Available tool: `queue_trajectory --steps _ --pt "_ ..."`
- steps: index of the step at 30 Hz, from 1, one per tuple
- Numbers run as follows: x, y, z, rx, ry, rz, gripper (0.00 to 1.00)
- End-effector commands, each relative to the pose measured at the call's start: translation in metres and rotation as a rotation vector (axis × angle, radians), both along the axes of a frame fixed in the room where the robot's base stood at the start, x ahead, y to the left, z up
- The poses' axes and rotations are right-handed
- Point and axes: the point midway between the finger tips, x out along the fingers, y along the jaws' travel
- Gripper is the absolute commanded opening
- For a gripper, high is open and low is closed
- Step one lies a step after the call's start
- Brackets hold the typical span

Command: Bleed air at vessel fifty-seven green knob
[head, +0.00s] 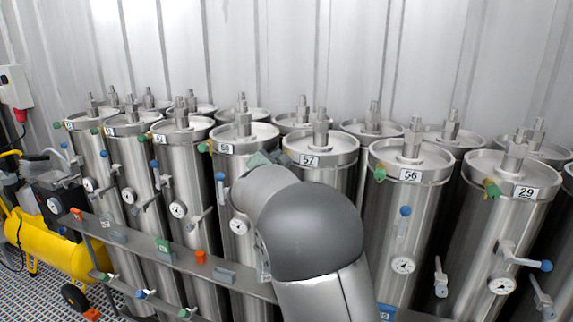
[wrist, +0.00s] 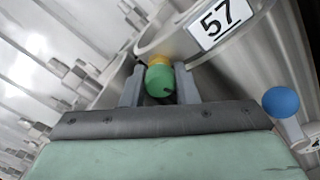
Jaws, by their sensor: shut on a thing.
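Vessel fifty-seven (head: 325,172) is a steel cylinder with a "57" label (head: 310,161) in the middle of the head view. The label also shows at the upper right of the wrist view (wrist: 219,22). The green knob (wrist: 159,81), with a yellow part behind it, sits between my two grey fingers in the wrist view, to the left of the label. My gripper (wrist: 160,90) is shut on the green knob. In the head view my arm hides the knob and most of my gripper.
A blue ball-ended handle (wrist: 281,102) is close to the right of my gripper. Vessel 56 (head: 408,200) and other gauged vessels stand close on both sides. A grey rail (head: 180,258) runs in front. A yellow compressor (head: 45,240) stands at the left.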

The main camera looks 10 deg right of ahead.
Motion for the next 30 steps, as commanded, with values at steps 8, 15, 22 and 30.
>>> queue_trajectory --steps 8,15,22,30 --pt "0.0000 0.0001 0.0029 -0.220 0.152 0.001 0.07" --pt "0.0000 0.0000 0.0022 -0.308 0.210 0.001 0.07" --pt "-0.0001 0.0002 0.0037 -0.489 0.334 0.001 0.07" --pt "-0.0001 -0.0004 0.0000 -0.561 0.382 0.000 0.07"
